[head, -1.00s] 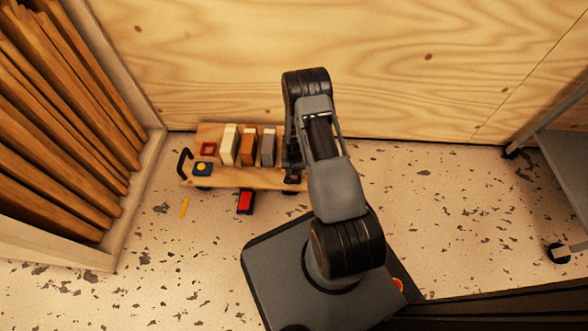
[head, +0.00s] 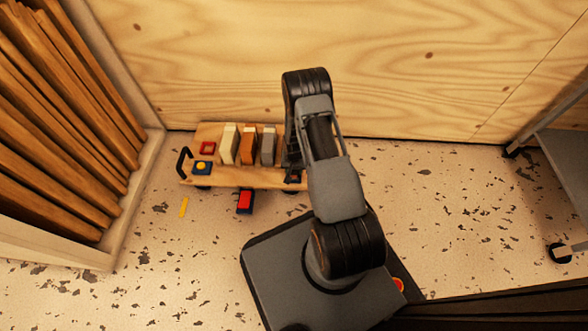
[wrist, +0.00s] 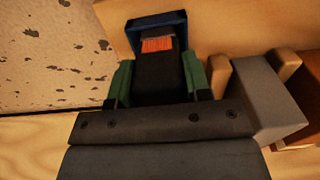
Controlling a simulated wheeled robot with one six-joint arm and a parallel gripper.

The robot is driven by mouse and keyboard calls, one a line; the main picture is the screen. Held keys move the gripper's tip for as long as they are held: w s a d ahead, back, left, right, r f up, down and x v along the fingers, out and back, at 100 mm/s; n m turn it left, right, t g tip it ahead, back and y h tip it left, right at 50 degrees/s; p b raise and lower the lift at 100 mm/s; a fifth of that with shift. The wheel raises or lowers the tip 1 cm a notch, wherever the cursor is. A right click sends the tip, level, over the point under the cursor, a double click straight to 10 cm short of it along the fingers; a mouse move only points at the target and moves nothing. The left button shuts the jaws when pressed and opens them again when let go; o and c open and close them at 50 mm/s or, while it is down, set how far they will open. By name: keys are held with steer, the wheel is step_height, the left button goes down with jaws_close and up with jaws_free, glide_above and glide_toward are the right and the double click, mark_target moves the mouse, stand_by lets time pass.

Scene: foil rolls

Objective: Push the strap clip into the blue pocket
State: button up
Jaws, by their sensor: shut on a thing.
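The strap clip (wrist: 158,78) is a dark block in the wrist view, with an orange ribbed patch at its far end. My gripper (wrist: 157,82) is shut on it, one green finger on each side. The blue pocket (wrist: 155,23) is straight beyond the clip, and the clip's far end meets its opening. I cannot tell how deep the clip sits. In the head view my gripper (head: 292,165) is low over the right end of a wooden cart, largely hidden by my arm.
The wooden cart (head: 225,178) carries upright cream, orange-brown and grey blocks (head: 249,146), a red square frame (head: 207,148) and a blue piece with a yellow top (head: 202,167). A red and blue block (head: 245,201) is at its front edge.

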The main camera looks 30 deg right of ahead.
steer(key=o, duration=1)
steer(key=shift+o, duration=0.2)
steer(key=shift+r, duration=0.15)
steer(key=shift+r+p, duration=2.95)
steer(key=shift+r, duration=0.9)
